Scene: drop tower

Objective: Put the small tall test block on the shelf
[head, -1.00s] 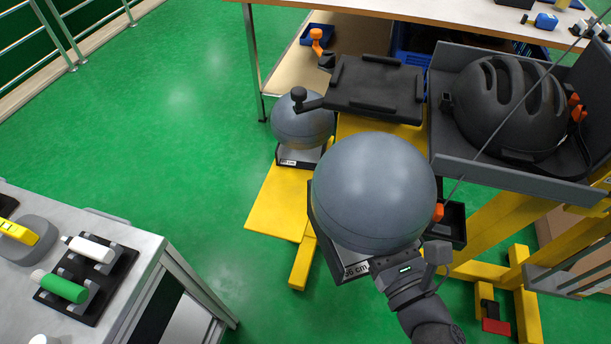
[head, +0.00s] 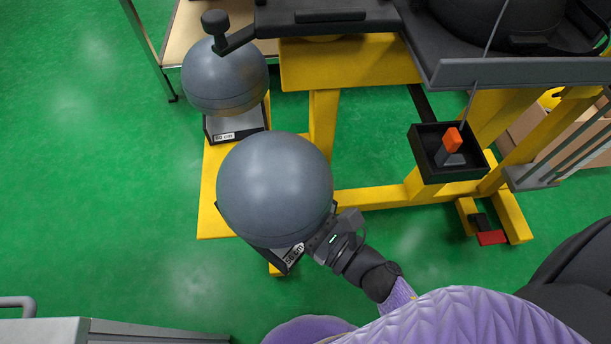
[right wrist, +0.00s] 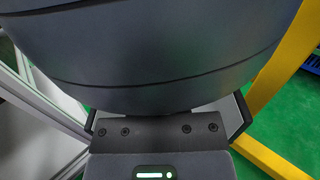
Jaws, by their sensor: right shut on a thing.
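A grey, round-topped test block (head: 275,185) on a dark base with a white "cm" label is held in front of the yellow stand. My right gripper (head: 318,250) is shut on its base at the lower right. In the right wrist view the block (right wrist: 150,60) fills the top, above my gripper (right wrist: 158,130); the fingertips are hidden. A second similar grey block (head: 225,80) stands upright behind it on the yellow stand's foot (head: 212,215), with its own white label. A tan shelf board (head: 195,25) shows at the top left. My left gripper is out of view.
A black plate (head: 320,22) with a knobbed arm sits atop the yellow stand (head: 350,62). A dark helmet (head: 480,22) rests in a grey cradle (head: 520,70). A black tray (head: 445,178) holds an orange-topped item. Green floor is clear on the left.

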